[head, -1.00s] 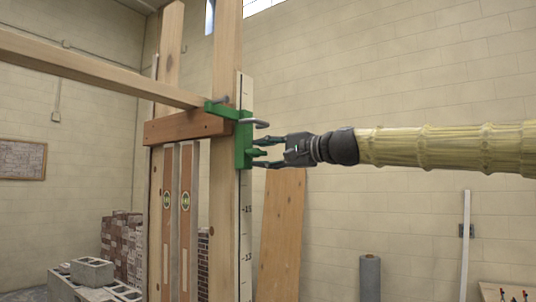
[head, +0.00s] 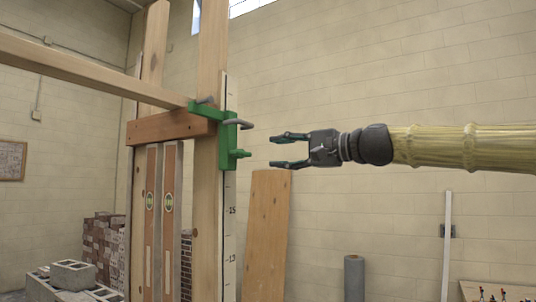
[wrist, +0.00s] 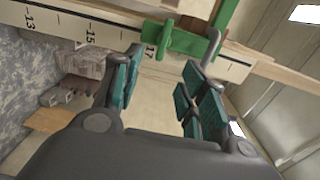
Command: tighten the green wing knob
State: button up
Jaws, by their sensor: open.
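The green wing knob (head: 243,154) sticks out to the right from the lower part of a green bracket (head: 228,148) on the upright wooden post. My gripper (head: 272,151) is open and empty, to the right of the knob and level with it, with a clear gap between them. Its two fingers point left at the knob. In the wrist view the green bracket (wrist: 190,43) shows beyond my open fingers (wrist: 162,62), with the knob (wrist: 165,37) on its near side. I cannot tell the knob's tightness.
A grey hooked rod (head: 238,123) sticks out above the knob. A marked white rule (head: 230,235) runs down the post (head: 204,200). A loose plank (head: 267,235) leans on the wall below my gripper. The space around my gripper is clear.

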jog(key=shift+v, duration=1)
